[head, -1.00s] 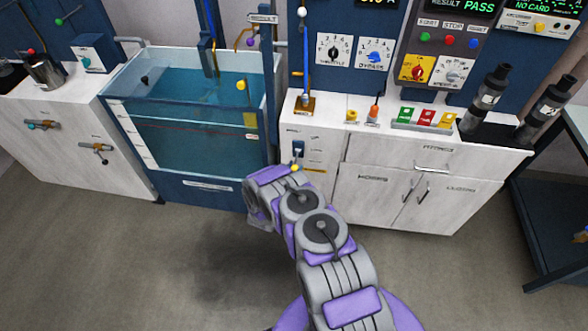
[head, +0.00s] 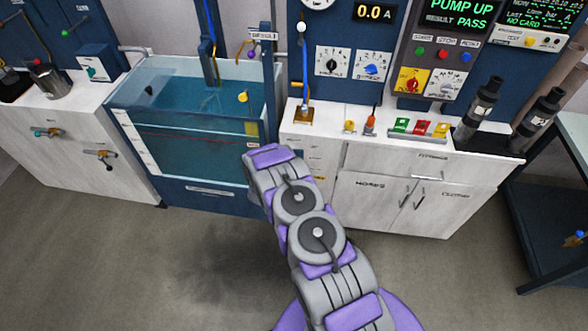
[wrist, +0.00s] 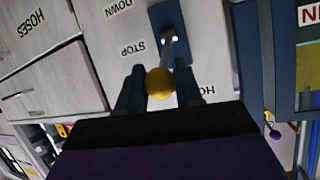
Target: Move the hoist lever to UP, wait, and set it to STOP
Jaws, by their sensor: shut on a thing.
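The hoist lever (wrist: 168,60) stands out from a blue plate (wrist: 166,14) on the white cabinet front in the wrist view, which is turned upside down. Its yellow ball knob (wrist: 160,83) is between the two fingers of my gripper (wrist: 158,90), which is shut on it. The labels DOWN (wrist: 120,8) and STOP (wrist: 132,48) show to the left. The knob sits past the STOP label, on the side away from DOWN. An UP label is not visible. In the head view my arm covers the lever and gripper.
A water tank (head: 125,135) with a yellow item (head: 243,97) stands left of the lever's cabinet. The display (head: 460,12) reads PUMP UP, RESULT PASS. The floor in front is clear.

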